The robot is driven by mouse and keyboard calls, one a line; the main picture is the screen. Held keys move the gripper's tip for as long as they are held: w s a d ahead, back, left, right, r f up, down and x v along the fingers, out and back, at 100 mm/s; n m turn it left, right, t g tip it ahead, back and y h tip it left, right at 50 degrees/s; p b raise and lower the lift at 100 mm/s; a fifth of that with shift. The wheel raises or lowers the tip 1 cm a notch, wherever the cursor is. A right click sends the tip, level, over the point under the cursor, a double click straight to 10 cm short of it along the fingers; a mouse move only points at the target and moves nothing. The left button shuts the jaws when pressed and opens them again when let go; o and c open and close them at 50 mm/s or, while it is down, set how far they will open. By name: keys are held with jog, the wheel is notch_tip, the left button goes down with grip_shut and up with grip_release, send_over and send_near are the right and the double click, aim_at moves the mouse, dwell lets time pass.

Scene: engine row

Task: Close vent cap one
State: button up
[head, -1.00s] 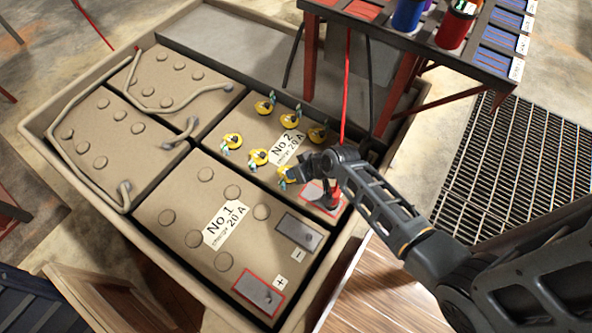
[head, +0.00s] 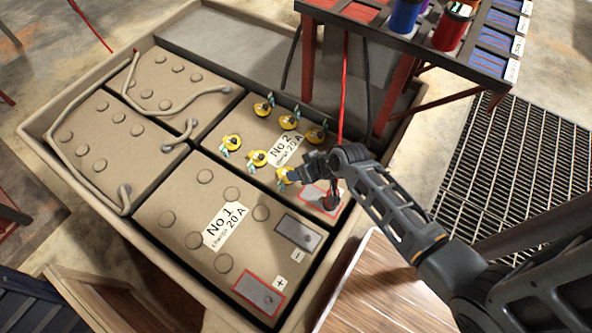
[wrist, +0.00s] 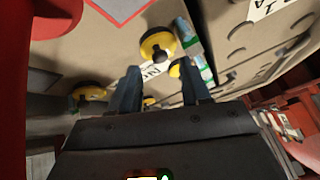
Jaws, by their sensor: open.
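Several yellow vent caps stand on the battery labelled No 2 (head: 262,133). The vent cap nearest my gripper (head: 292,174) is a yellow one (head: 282,175) at the front of that battery. In the wrist view a yellow cap with a dark centre (wrist: 157,44) shows just beyond the fingers, a little above the gap between them. My gripper (wrist: 160,85) is open, with its two fingers apart and nothing between them. I cannot tell which cap is number one, or whether a finger touches a cap.
The battery labelled No 1 (head: 180,205) has flat round caps. A red-framed terminal (head: 321,197) lies under my wrist. A rack with coloured cups (head: 405,15) stands behind on red legs, near a hanging red cable (head: 345,90). Grey hoses (head: 60,150) lie on the left batteries.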

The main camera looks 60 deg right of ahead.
jog(key=shift+v, duration=2.1)
jog(key=s+a+r+n+t, duration=0.1)
jog(key=s+a+r, duration=0.4)
jog(key=r, duration=0.5)
jog(key=s+a+r+n+t+p, duration=0.1)
jog(key=s+a+r+n+t, duration=0.1)
jog(key=s+a+r+t, duration=0.2)
jog(key=s+a+r+n+t, duration=0.1)
jog(key=s+a+r+t, duration=0.2)
jog(key=s+r, duration=0.7)
notch_tip(320, 180, up, 8)
jog(key=a, duration=0.2)
jog(key=shift+a+n, duration=0.3)
jog(key=shift+s, duration=0.1)
dwell(2.5)
